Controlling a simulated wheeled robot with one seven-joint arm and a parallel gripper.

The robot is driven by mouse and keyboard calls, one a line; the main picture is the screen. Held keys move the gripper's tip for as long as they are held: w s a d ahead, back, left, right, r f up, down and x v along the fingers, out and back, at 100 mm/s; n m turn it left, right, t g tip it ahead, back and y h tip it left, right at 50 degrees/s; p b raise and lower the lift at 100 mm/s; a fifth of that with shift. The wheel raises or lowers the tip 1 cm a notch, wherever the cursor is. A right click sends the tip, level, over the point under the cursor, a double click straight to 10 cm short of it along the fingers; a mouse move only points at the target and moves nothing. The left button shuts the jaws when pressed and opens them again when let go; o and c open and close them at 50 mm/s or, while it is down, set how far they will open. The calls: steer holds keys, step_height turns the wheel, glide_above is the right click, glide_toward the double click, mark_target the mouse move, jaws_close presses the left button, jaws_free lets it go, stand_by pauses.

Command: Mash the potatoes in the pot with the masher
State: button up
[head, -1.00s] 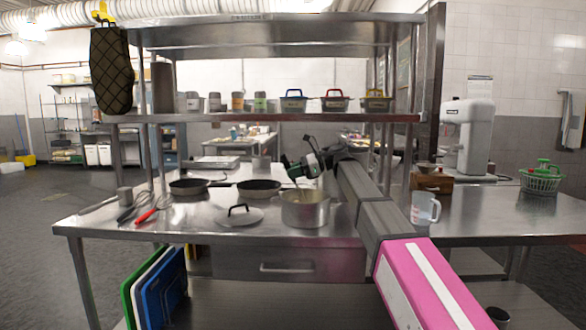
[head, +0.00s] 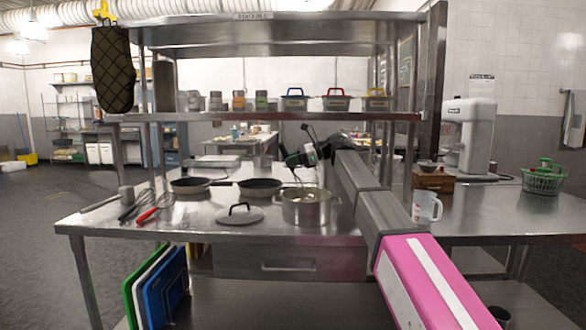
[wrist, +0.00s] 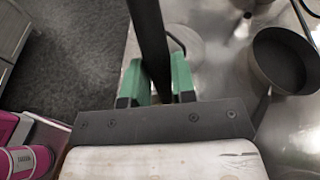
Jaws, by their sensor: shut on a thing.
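The silver pot (head: 306,212) stands on the steel table, right of its lid, with pale pieces, apparently potatoes, showing at its open top. My gripper (head: 300,158) is above the pot and shut on the masher's dark handle. In the wrist view the green fingers of my gripper (wrist: 155,85) close on the masher's black handle (wrist: 150,40). The masher's thin metal wires (head: 298,181) hang down toward the pot's mouth. I cannot tell whether the masher's head touches the potatoes. The pot's inside is mostly hidden.
The lid (head: 240,214) lies left of the pot. Two dark pans (head: 260,187) sit behind it. A whisk and a red-handled utensil (head: 147,216) lie at left. A measuring jug (head: 426,206) stands at right. A steel shelf (head: 260,117) spans above the table.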

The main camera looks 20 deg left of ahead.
mark_target(290, 169)
steer(key=shift+w+a+r, duration=0.2)
steer(key=shift+r, duration=0.25)
steer(key=shift+f, duration=0.15)
steer(key=shift+f, duration=2.1)
steer(key=shift+s+r, duration=0.1)
steer(key=shift+r, duration=0.05)
steer(key=s+r, duration=0.2)
steer(key=r, duration=0.2)
steer(key=shift+s+r, duration=0.1)
steer(key=shift+s, duration=0.3)
